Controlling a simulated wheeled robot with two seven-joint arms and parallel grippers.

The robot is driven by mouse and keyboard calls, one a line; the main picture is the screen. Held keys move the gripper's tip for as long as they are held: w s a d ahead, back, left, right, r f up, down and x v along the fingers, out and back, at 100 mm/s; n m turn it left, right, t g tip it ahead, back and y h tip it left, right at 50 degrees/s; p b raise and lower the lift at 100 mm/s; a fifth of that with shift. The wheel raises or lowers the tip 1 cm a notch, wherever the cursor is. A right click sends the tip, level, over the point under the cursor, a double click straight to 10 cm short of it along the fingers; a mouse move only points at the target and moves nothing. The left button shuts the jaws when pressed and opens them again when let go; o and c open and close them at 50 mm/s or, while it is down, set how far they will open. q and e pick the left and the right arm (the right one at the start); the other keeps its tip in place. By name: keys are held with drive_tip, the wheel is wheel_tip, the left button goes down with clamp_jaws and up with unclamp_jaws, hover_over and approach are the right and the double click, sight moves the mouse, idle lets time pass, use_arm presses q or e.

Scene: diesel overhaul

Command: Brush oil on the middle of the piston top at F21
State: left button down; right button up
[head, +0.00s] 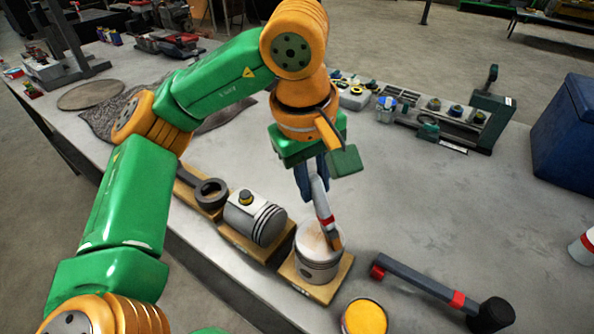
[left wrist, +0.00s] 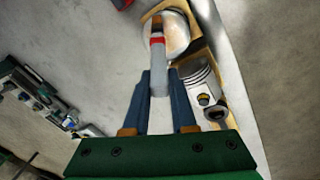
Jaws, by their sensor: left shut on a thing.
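My left gripper (head: 312,188) is shut on a brush (head: 322,207) with a grey handle, a red band and brown bristles. The brush points down, and its bristle end is over the pale round top of an upright piston (head: 318,266), right of its middle in the head view. I cannot tell whether the bristles touch it. In the left wrist view the brush (left wrist: 159,72) runs from between the blue fingers to the piston top (left wrist: 178,38). No F21 label is readable. My right gripper is not in view.
A second piston (head: 254,219) lies on its side on a wooden block, beside a connecting rod (head: 208,193). An open tin of yellow-orange content (head: 364,318) stands in front. A dark-handled mallet-like tool (head: 430,287) lies right. The table beyond is mostly clear.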

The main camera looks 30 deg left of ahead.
use_arm(q)
drive_tip(key=shift+d, duration=0.45)
drive_tip(key=shift+s+a+r, duration=0.1)
drive_tip(key=shift+s+a, duration=0.05)
drive_tip(key=shift+s, duration=0.25)
drive_tip(key=a, duration=0.7)
drive_tip(key=shift+p, duration=0.4)
wheel_tip(320, 180, up, 9)
drive_tip(key=p, duration=0.9)
drive_tip(key=shift+p, duration=0.35)
drive_tip(key=shift+w, duration=0.1)
